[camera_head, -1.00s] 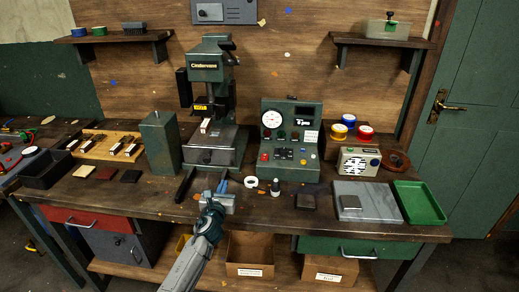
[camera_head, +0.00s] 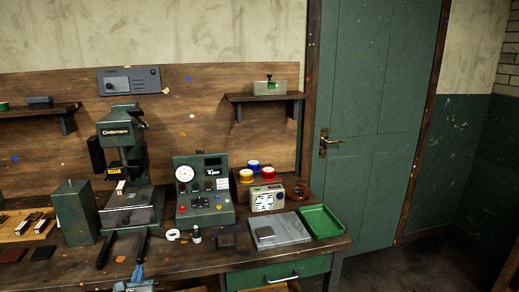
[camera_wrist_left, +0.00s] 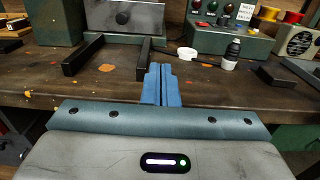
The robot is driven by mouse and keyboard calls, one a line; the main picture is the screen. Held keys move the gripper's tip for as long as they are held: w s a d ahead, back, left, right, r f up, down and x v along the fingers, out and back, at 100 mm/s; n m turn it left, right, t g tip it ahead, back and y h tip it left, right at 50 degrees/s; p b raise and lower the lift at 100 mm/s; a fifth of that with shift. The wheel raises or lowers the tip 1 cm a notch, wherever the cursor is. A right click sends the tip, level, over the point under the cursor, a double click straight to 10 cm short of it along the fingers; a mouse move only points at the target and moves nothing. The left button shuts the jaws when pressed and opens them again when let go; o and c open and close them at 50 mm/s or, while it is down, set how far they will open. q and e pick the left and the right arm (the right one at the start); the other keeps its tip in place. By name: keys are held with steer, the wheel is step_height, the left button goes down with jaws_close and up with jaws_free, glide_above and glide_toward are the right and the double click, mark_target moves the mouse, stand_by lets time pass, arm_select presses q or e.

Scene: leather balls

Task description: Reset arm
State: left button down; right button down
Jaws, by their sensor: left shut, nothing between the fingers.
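My left gripper (camera_head: 138,273) shows at the bottom of the head view, at the front edge of the workbench (camera_head: 185,262). In the left wrist view its two blue fingers (camera_wrist_left: 161,84) are together, with nothing between them. They point toward the bench, between the dark feet of the green press (camera_head: 124,160) and the small dark bottle (camera_wrist_left: 231,54). My right gripper is not in view.
A green control box (camera_head: 203,203), a radio-like box (camera_head: 266,199), a grey plate (camera_head: 283,231) and a green tray (camera_head: 321,222) stand on the bench. A green door (camera_head: 370,120) is at the right. Dark floor (camera_head: 440,255) is clear beside the bench.

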arm_select(q)
steer(key=s+f+n+g+h, duration=0.1)
steer(key=s+f+n+g, duration=0.35)
steer(key=f, duration=0.75)
steer(key=s+d+f+n+g, duration=0.1)
steer(key=s+f+n, duration=0.4)
steer(key=s+f, duration=0.55)
steer(key=s+f+n+g+h, duration=0.15)
steer(key=s+f+n, duration=0.35)
steer(key=f, duration=0.9)
steer(key=s+d+f+n+g, duration=0.1)
steer(key=s+f+n+g, duration=0.2)
steer(key=s, duration=1.1)
steer(key=s+d+f+n+g, duration=0.2)
steer(key=s+f+n, duration=0.7)
steer(key=s, duration=0.5)
steer(key=s+d+f+n+g+h, duration=0.1)
steer(key=s+f+n+g, duration=0.3)
steer(key=s, duration=1.1)
step_height(320, 180, down, 4)
steer(key=shift+d+f+n+b, duration=0.15)
steer(key=shift+d+n+b, duration=0.45)
steer(key=shift+n, duration=0.55)
steer(key=shift+d, duration=0.1)
